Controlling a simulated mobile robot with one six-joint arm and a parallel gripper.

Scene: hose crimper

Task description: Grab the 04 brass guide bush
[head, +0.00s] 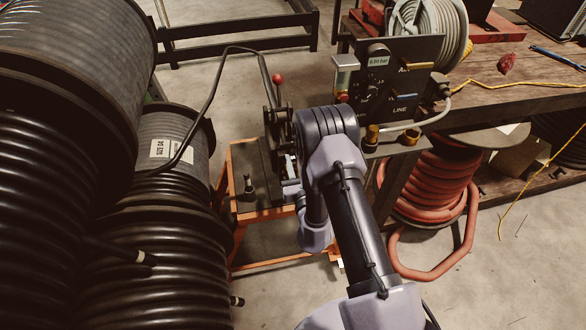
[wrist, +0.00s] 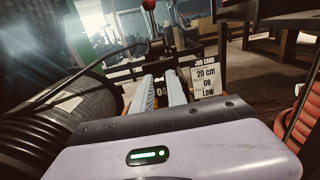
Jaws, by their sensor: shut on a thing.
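In the wrist view, the two pale fingers of my gripper (wrist: 160,78) reach forward, close together. Between them is a dark part with "04" marks (wrist: 159,88), which I take to be the 04 guide bush; its brass colour does not show. My gripper is shut on it. In the head view my own arm covers most of the gripper, and the bush cannot be made out there. The fingers are at the crimper (head: 268,150) on the orange stand (head: 243,165).
A job card (wrist: 207,78) stands just right of the fingers. A red-knobbed lever (head: 277,80) rises behind. A gauge panel (head: 385,85) and wooden bench (head: 490,100) are to the right. Large black hose reels (head: 170,150) crowd the left, and a red hose coil (head: 432,185) lies under the bench.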

